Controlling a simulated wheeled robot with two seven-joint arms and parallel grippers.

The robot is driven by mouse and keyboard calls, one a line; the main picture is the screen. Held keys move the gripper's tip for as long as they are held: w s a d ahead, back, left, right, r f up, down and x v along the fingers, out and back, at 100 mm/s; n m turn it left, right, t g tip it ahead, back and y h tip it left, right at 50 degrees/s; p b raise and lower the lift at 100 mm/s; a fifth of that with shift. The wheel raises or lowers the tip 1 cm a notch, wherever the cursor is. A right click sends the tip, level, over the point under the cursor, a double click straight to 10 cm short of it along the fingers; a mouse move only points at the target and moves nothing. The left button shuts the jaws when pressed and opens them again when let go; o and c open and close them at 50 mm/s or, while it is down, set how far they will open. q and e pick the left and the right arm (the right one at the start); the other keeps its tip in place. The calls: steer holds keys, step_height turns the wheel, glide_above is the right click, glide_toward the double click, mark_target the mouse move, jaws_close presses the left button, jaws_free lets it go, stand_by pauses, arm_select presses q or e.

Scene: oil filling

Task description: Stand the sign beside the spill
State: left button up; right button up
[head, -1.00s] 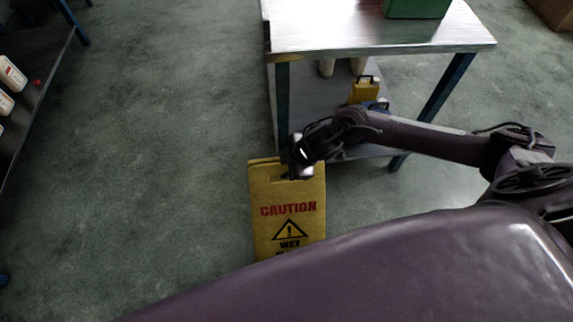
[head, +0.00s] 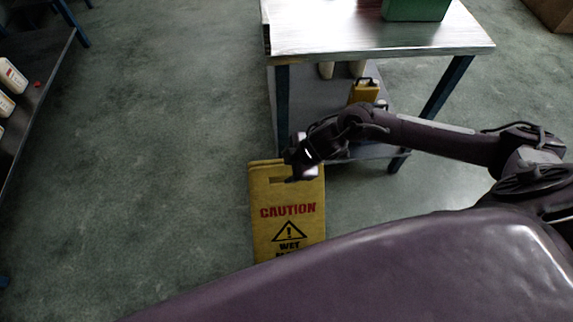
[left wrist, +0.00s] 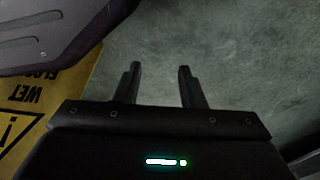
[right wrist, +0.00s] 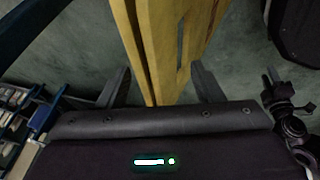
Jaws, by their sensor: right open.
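The yellow caution sign (head: 287,228) stands upright on the floor in front of the metal table, its two panels close together at the top. Its lower end is hidden by my own body. My right gripper (head: 303,172) is at the sign's top edge near the handle slot. In the right wrist view, the sign (right wrist: 155,50) passes between the open fingers of my right gripper (right wrist: 162,88). My left gripper (left wrist: 158,82) is open and empty over bare floor, with the sign (left wrist: 40,105) to its left in that view. No spill shows.
The metal table (head: 370,38) carries a green box (head: 415,9). A yellow container (head: 363,92) is on its lower shelf. A dark shelf (head: 42,75) with bottles stands at the left. The floor (head: 165,130) between them is clear.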

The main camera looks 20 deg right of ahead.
arm_select(q)
steer(key=s, duration=0.1)
steer(key=s+f+p, duration=0.1)
steer(key=s, duration=0.2)
steer(key=shift+s+a+f+p, duration=0.25)
steer(key=shift+a+f+p, duration=0.05)
steer(key=shift+a+p, duration=0.1)
arm_select(e)
steer(key=v, duration=1)
steer(key=shift+a, duration=0.15)
